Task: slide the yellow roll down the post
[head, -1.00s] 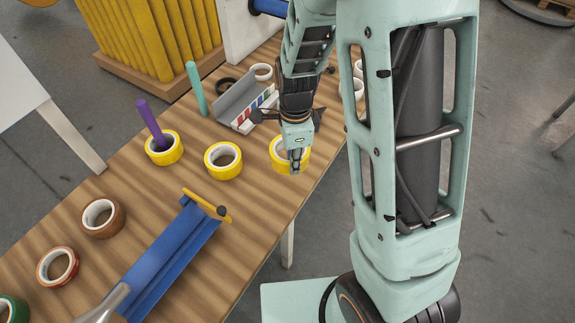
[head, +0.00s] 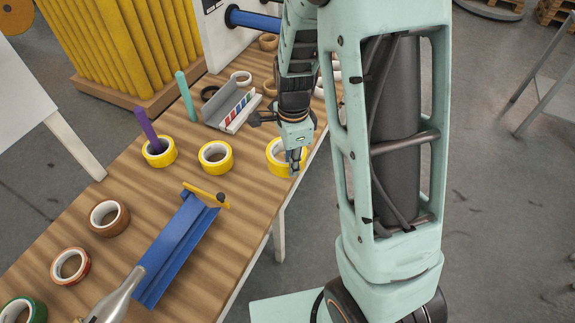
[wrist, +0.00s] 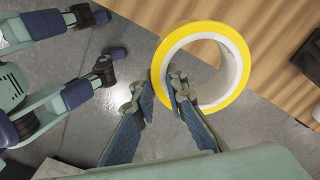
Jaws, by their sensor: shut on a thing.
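My gripper (head: 294,168) is shut on the near side wall of a yellow roll (head: 272,160) by the table's right edge. In the wrist view the gripper (wrist: 160,85) has one finger outside this yellow roll (wrist: 200,28) and one inside its hole. I cannot tell whether the roll touches the table. A second yellow roll (head: 215,166) lies flat in the middle, apart from the posts. A third yellow roll (head: 160,159) sits around the base of the tilted purple post (head: 147,126). A teal post (head: 186,96) stands bare behind it.
A grey box with coloured strips (head: 232,110) lies behind the rolls, with white and black rolls near it. Brown (head: 109,219), red (head: 71,266) and green (head: 24,308) rolls line the left.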

